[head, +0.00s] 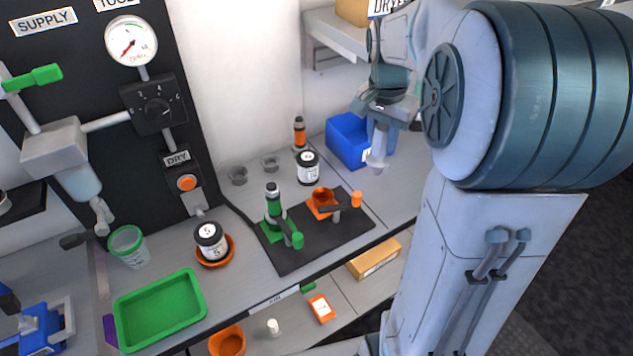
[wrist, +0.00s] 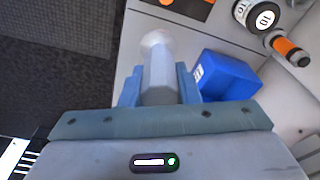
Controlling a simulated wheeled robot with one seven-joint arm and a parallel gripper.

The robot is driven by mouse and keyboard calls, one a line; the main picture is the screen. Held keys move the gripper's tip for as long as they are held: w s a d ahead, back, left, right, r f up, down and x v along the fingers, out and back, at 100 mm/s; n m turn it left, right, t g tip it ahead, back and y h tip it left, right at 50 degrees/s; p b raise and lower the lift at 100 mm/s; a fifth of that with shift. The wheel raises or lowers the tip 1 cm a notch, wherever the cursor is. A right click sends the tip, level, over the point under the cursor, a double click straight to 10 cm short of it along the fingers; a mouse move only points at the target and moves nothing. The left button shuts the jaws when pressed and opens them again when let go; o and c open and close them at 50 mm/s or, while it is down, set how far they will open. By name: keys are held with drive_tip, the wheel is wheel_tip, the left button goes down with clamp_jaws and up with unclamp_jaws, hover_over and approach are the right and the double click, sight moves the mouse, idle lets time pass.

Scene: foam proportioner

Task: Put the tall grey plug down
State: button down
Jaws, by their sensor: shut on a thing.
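My gripper (head: 384,112) is shut on the tall grey plug (head: 378,148). The plug hangs below the jaws, its wider end lowest, in front of the blue bin in the head view. In the wrist view the pale grey plug (wrist: 158,66) stands out between the two blue-grey fingers of my gripper (wrist: 158,88). The plug's upper part is hidden between the fingers. I cannot tell exactly how high it is above the bench.
The blue bin (head: 346,141) is close by; it also shows in the wrist view (wrist: 228,76). A dark mat (head: 290,258) carries green and orange holders. A white-labelled jar (head: 307,168) stands behind it. Bare bench (head: 398,200) lies right of the mat. A green tray (head: 160,308) is front left.

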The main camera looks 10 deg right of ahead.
drive_tip(key=shift+w+a+f, duration=0.1)
drive_tip(key=shift+w+a, duration=0.1)
drive_tip(key=shift+w, duration=0.1)
drive_tip(key=w+a+f+p, duration=0.2)
drive_tip(key=w+a+f, duration=0.1)
drive_tip(key=a+f, duration=0.7)
drive_tip(key=shift+w+a+f+p, duration=0.3)
drive_tip(key=shift+a+f, duration=0.05)
drive_tip(key=shift+f, duration=0.05)
drive_tip(key=shift+f, duration=0.1)
drive_tip(key=c, duration=1.1)
unclamp_jaws()
